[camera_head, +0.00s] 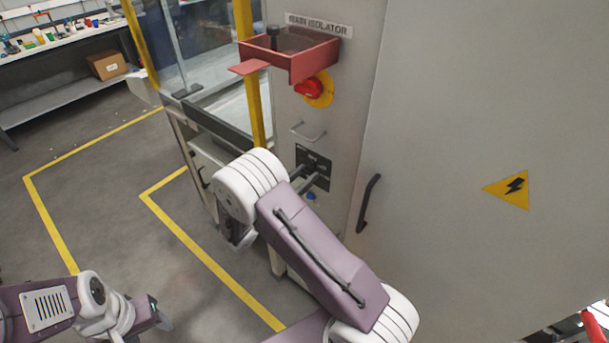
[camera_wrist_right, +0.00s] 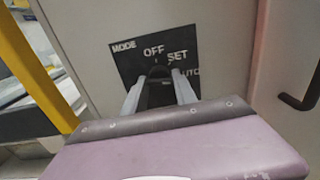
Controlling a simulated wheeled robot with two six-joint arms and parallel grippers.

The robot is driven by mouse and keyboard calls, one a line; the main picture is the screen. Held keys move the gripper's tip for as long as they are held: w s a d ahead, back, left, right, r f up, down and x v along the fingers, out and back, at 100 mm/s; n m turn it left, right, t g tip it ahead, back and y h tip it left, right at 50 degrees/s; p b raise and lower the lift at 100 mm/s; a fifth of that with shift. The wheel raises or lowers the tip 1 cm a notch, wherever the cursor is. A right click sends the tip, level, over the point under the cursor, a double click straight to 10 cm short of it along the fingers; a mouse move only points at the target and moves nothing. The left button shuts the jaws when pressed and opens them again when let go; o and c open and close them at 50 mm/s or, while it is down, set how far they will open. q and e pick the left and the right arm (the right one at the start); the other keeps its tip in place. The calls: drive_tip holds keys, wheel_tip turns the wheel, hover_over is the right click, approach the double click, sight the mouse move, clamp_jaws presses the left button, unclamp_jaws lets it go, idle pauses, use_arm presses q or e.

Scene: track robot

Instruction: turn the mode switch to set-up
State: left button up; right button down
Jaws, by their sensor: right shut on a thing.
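The black mode panel (camera_wrist_right: 125,62) is on the grey cabinet front. In the right wrist view its labels read MODE, OFF, SET and, partly covered, AUTO. The dark switch knob (camera_wrist_right: 159,72) sits below OFF and SET, between the fingers of my right gripper (camera_wrist_right: 160,90), which is shut on it. Which label the knob points to is not clear. In the head view the panel (camera_head: 313,158) is partly behind my right gripper (camera_head: 309,181). My left gripper (camera_head: 160,316) is low at the left, away from the cabinet; its jaws are not clear.
Above the panel are a small handle (camera_head: 308,134), a red isolator knob (camera_head: 309,89) and a jutting red tray (camera_head: 310,62). A dark door handle (camera_head: 368,203) is to the right. A yellow post (camera_head: 256,105) stands close left. The floor at left is free.

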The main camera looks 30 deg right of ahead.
drive_tip(key=n+p, duration=0.4)
drive_tip(key=shift+r, duration=0.25)
drive_tip(key=n+p, duration=0.2)
drive_tip(key=n, duration=0.1)
drive_tip(key=shift+f+n+p, duration=0.15)
drive_tip(key=shift+n+p, duration=0.5)
drive_tip(key=shift+n, duration=0.85)
drive_tip(key=c, duration=1.1)
unclamp_jaws()
drive_tip(key=shift+o, duration=0.2)
drive_tip(key=shift+f, duration=0.1)
